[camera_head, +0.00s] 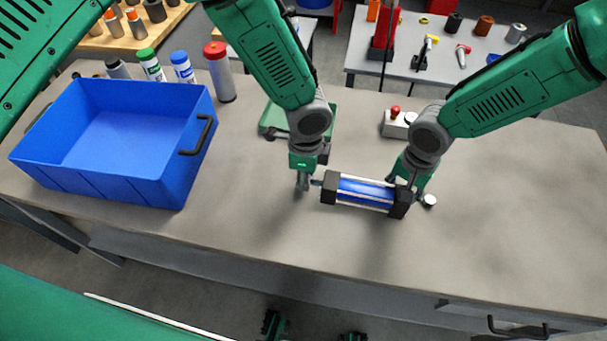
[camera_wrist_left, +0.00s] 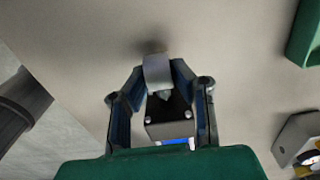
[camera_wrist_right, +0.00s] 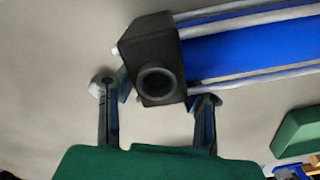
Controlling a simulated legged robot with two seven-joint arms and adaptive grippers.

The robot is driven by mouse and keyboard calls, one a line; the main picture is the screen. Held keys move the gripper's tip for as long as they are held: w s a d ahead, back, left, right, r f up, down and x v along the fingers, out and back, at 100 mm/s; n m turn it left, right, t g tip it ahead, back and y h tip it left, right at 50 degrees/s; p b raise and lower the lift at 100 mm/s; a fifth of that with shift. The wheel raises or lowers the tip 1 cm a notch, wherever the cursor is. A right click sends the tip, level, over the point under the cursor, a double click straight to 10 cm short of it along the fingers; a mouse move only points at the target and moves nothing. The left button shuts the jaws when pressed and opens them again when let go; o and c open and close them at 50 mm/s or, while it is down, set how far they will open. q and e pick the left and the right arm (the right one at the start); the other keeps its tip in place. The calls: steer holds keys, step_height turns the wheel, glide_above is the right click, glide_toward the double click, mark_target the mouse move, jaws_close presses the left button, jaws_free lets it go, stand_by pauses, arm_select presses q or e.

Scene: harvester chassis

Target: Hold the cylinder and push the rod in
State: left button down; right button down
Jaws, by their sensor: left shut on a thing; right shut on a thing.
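The cylinder (camera_head: 365,193) lies on its side on the workbench, with a blue barrel, silver tie rods and black end blocks. My left gripper (camera_head: 303,184) is at its left end, shut on the silver rod (camera_wrist_left: 158,72), which sticks out from the black end block (camera_wrist_left: 168,118). How far the rod sticks out is hard to tell. My right gripper (camera_head: 409,190) is at the opposite end, with its fingers on either side of the other black end block (camera_wrist_right: 155,55), shut on the cylinder. Its fingertips are partly hidden by that block, which has a round port facing the wrist.
A blue crate (camera_head: 95,185) stands on the left of the workbench (camera_head: 500,235), with several bottles (camera_head: 183,68) behind it. A green tray (camera_head: 271,118) lies behind my left gripper. A box with a red button (camera_head: 396,122) stands behind the cylinder. The bench's right side is clear.

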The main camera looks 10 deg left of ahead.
mark_target(316, 181)
arm_select(q)
steer(key=shift+d, duration=1.25)
arm_select(e)
steer(key=shift+a, duration=0.15)
stand_by(0.7)
arm_select(q)
steer(key=c, duration=1.3)
jaws_free()
steer(key=shift+a, duration=0.1)
steer(key=shift+r, duration=0.35)
step_height(316, 181, up, 11)
steer(key=shift+r, duration=0.1)
arm_select(e)
steer(key=c, duration=1)
jaws_free()
steer(key=shift+o, duration=0.2)
